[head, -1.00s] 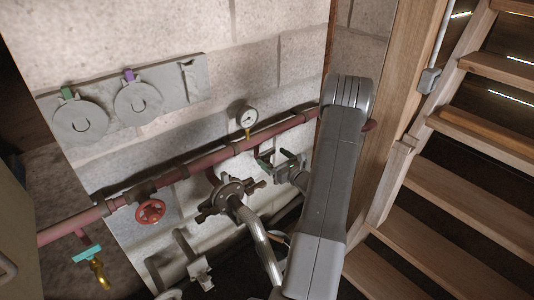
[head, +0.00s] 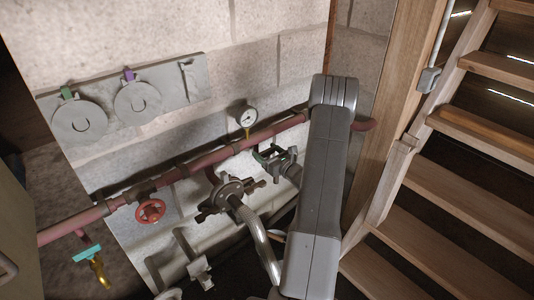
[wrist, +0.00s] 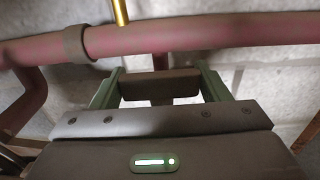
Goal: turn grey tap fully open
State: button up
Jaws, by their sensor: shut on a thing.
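My gripper (head: 268,154) is at the red pipe, just below and right of the pressure gauge in the head view. In the wrist view its two green fingers (wrist: 160,82) are closed on the sides of a dark grey-brown bar, which I take to be the grey tap's handle (wrist: 160,86). A short red stem runs from the pipe behind the bar. The tap's body is mostly hidden by my gripper in both views, so its exact angle is hard to tell.
The red pipe (head: 205,160) runs along the block wall, with a gauge (head: 247,117), a red handwheel (head: 150,211) and a teal-handled tap (head: 87,253). A flanged fitting with a metal hose (head: 255,235) sits close left of my gripper. Wooden stairs (head: 455,195) stand at right.

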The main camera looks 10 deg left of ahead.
jog(key=shift+f, duration=0.1)
jog(key=n+g+y+b, duration=0.2)
jog(key=g, duration=0.1)
jog(key=shift+n+g, duration=0.3)
jog(key=shift+n, duration=0.1)
jog(key=shift+s+n+g+y+b, duration=0.1)
jog(key=shift+n+g+y+b, duration=0.65)
jog(key=shift+n+g, duration=1.15)
jog(key=shift+g, duration=0.7)
jog(key=o, duration=0.9)
jog(key=d, duration=0.4)
jog(key=s+d, duration=0.1)
jog(key=d, duration=0.8)
jog(key=shift+s+d, duration=0.35)
